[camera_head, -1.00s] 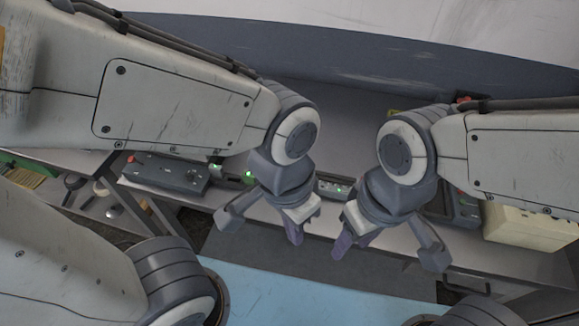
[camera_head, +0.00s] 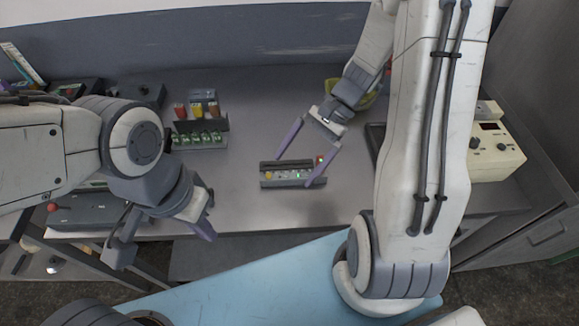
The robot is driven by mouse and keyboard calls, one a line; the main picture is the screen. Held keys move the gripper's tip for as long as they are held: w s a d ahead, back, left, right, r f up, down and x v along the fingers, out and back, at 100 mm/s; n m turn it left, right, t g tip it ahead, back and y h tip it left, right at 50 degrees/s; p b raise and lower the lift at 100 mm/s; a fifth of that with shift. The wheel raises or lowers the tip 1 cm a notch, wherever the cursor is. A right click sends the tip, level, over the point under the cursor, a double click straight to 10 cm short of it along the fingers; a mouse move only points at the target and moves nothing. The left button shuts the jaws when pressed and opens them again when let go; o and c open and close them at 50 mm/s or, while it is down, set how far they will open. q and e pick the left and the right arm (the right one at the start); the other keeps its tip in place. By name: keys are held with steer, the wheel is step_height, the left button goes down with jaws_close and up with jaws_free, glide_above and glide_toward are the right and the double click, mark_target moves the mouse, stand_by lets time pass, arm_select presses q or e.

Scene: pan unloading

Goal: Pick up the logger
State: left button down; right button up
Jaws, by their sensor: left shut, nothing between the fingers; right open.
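A small dark grey device with a pale face, coloured buttons and a green light, likely the logger (camera_head: 284,175), lies on the grey bench in the head view. My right gripper (camera_head: 293,171) is open, reaching down from the back right. Its purple fingers point at the device, one tip near its back edge and the other near its right end. I cannot tell whether they touch it. My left gripper (camera_head: 208,232) is shut and empty near the bench's front edge, left of the device.
A rack (camera_head: 201,127) with red and yellow items and a row of green parts stands behind and left. A beige box with knobs (camera_head: 494,150) is at the right. A grey control box (camera_head: 88,210) sits at the front left. The bench (camera_head: 265,110) is clear around the device.

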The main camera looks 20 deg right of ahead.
mark_target(295, 168)
steer(key=w+d+f+m+t+y, duration=0.1)
steer(key=d+f+m+t, duration=0.1)
steer(key=d+m, duration=0.1)
steer(key=d+f+m+t+y, duration=0.1)
steer(key=d+f+m+t, duration=0.1)
steer(key=d+m, duration=0.1)
steer(key=w+d+f+m+t+y, duration=0.1)
steer(key=d+f+m+t, duration=0.1)
steer(key=d, duration=0.3)
steer(key=shift+w+m+b, duration=0.35)
steer(key=shift+m, duration=0.25)
steer(key=shift+w+a+f+y, duration=0.15)
steer(key=shift+a+f+y, duration=0.1)
steer(key=shift+a+y, duration=0.05)
steer(key=p+x, duration=0.1)
steer(key=x, duration=0.3)
steer(key=p+x, duration=0.1)
steer(key=x, duration=0.3)
steer(key=shift+a+r+p, duration=0.15)
steer(key=shift+a+p, duration=0.1)
steer(key=shift+p, duration=0.15)
steer(key=shift+w+a+f, duration=0.2)
steer(key=shift+a+f, duration=0.15)
steer(key=shift+a, duration=0.05)
steer(key=c, duration=1.4)
jaws_close()
steer(key=shift+r, duration=0.2)
